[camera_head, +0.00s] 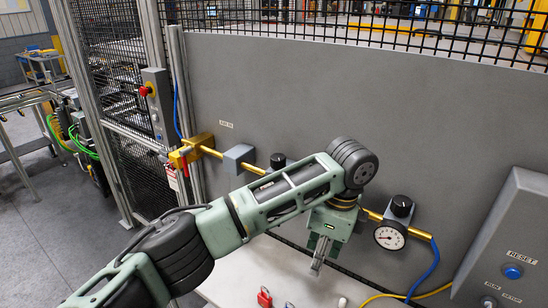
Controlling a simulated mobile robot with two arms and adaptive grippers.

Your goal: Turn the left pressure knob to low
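A small black knob (277,159) on the yellow pipe, the left of the two knobs in view, shows just above my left forearm. Its lower part and any gauge below it are hidden by the arm. A second black knob (401,206) sits further right, above a round white pressure gauge (389,237). My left gripper (317,268) points down in front of the grey panel, right of and below the left knob and apart from it. Its fingers are small and seen edge-on, so their opening is unclear; nothing shows held in them. My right gripper is out of view.
A grey box (238,158) and a yellow valve (190,151) with a red tag sit left on the pipe. A grey control box (510,245) stands at the right. Red padlocks (264,298) lie on the white table (235,286) below. A blue hose hangs by the gauge.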

